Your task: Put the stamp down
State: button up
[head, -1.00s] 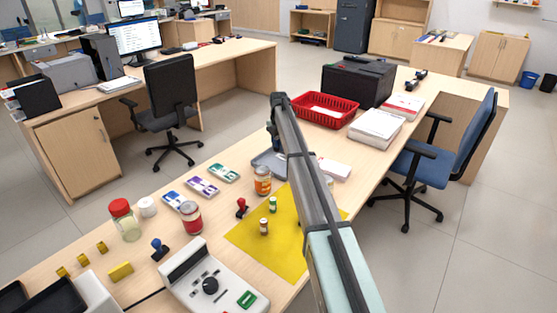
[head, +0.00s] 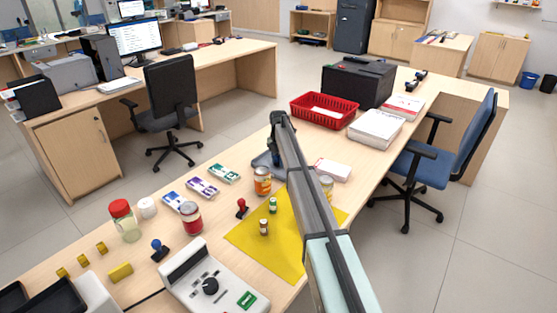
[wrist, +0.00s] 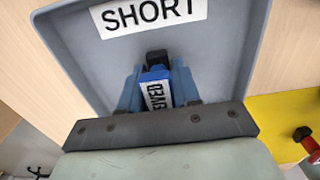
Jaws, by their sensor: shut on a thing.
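My gripper (wrist: 157,90) is shut on a stamp (wrist: 156,88) with a blue body, a black end and a white label turned upside down. In the wrist view it is over a grey-blue tray (wrist: 85,45) marked SHORT. I cannot tell whether the stamp touches the tray floor. In the head view the arm hides most of the gripper and the held stamp; the tray (head: 258,161) shows partly below them. A red-handled stamp (head: 241,208) and a blue-handled stamp (head: 159,250) stand elsewhere on the counter.
A yellow mat (head: 265,250) with small bottles lies right of the red-handled stamp. An orange-labelled jar (head: 262,182) stands close to the tray. A white box (head: 333,170) is to its right. A red basket (head: 323,109) is behind. Several coloured cards lie to the left.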

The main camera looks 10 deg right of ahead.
jog(key=o, duration=1.1)
jog(key=shift+f, duration=0.1)
jog(key=shift+c, duration=0.2)
notch_tip(320, 180, up, 12)
jog(key=shift+r, duration=0.2)
jog(key=shift+o, duration=0.4)
